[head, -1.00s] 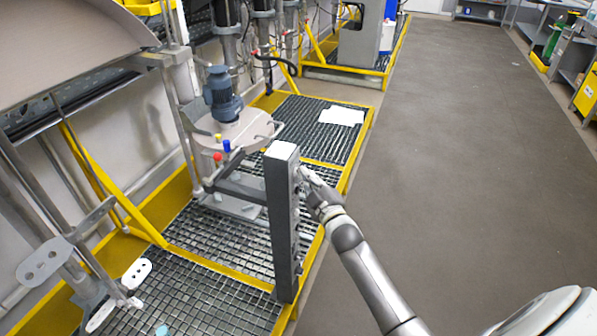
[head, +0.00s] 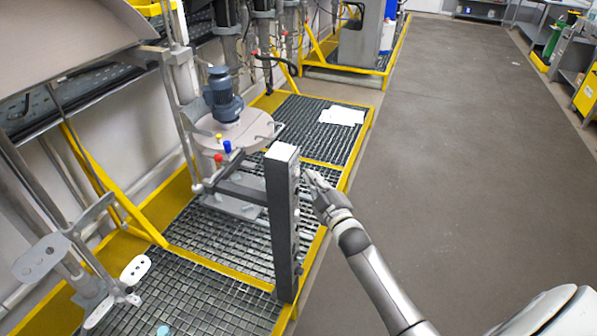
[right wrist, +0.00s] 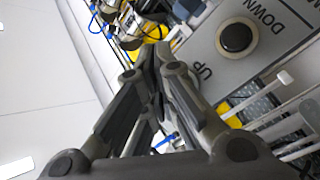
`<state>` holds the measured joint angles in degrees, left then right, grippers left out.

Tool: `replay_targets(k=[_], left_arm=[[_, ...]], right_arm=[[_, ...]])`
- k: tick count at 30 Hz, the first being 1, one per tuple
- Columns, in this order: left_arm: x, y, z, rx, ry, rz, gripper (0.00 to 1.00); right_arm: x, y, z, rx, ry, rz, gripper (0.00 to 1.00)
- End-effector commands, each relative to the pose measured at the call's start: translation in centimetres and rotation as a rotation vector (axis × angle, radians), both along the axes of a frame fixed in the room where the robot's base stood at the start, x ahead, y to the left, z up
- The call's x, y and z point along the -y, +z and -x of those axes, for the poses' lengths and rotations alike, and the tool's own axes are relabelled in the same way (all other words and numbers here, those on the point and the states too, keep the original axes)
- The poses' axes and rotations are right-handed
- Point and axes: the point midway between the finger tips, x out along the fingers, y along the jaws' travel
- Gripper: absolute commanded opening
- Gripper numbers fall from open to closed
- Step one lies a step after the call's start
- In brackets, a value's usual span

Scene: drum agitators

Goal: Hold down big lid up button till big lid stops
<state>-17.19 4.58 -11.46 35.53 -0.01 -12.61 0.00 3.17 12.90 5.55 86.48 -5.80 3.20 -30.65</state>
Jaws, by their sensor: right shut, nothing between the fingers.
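The grey control post (head: 283,230) stands upright at the walkway edge of the grating in the head view. Its panel (right wrist: 212,52) fills the upper right of the right wrist view, with a round black button (right wrist: 237,38) between the words DOWN and UP. The round grey big lid (head: 238,132) with a blue motor on top is left of the post. My right gripper (head: 308,176) is shut and empty, just right of the post's upper part. Its closed fingertips (right wrist: 154,50) show left of the UP label. My left gripper is out of view.
Yellow-edged grating (head: 215,290) lies under the machine and post. A large tilted grey pan (head: 70,40) is at upper left. White paper (head: 342,116) lies on the grating behind the post. The grey floor (head: 470,160) to the right is clear.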

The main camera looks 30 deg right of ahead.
Motion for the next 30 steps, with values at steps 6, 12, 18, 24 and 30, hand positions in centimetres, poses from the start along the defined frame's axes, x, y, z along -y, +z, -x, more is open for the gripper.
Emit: replay_targets(k=[6, 12, 18, 24, 30], left_arm=[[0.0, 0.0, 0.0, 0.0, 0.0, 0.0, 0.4], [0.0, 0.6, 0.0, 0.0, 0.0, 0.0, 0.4], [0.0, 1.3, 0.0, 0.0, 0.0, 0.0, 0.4], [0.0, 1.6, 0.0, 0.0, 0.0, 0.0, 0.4], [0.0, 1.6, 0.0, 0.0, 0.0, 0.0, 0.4]], right_arm=[[0.0, 0.0, 0.0, 0.001, -0.001, 0.0, 0.0], [0.9, 0.2, 1.0, 0.001, -0.001, 0.001, 0.0], [2.2, 0.1, 2.5, 0.0, -0.001, 0.001, 0.0], [3.1, 0.1, 3.7, 0.001, -0.001, 0.0, 0.0], [3.3, 0.1, 3.8, 0.002, 0.0, -0.001, 0.0]])
